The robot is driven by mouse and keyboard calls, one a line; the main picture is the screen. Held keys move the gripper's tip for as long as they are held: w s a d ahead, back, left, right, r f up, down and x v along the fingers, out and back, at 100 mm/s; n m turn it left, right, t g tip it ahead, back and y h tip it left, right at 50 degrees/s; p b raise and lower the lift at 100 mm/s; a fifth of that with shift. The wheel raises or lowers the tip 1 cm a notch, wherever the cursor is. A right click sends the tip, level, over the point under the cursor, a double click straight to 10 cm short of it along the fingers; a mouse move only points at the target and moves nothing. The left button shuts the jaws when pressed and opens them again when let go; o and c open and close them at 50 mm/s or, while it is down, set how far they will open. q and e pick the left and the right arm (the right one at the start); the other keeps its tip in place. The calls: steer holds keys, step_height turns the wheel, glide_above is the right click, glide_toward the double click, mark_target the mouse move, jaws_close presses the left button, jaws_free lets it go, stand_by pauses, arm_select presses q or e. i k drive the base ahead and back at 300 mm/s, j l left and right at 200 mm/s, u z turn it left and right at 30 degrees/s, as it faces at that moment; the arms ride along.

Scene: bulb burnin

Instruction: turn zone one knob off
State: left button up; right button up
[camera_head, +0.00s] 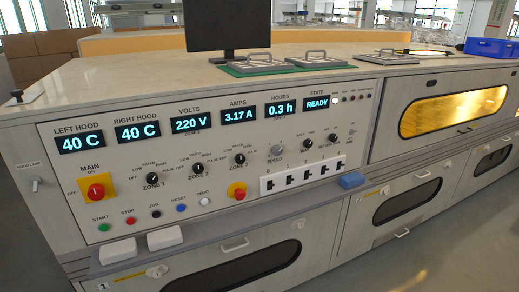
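The zone one knob (152,179) is a small black dial on the light front panel of the machine, at the left end of a row of three similar dials. Neither of my grippers is in view, and nothing touches the knob.
Left of the knob is a red main switch (96,191) on a yellow plate. Below are coloured push buttons (129,221) and a red emergency knob (238,191). Space before the panel is clear.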

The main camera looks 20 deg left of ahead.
mark_target(151, 178)
steer(key=u, duration=1.5)
steer(key=i+l, duration=0.1)
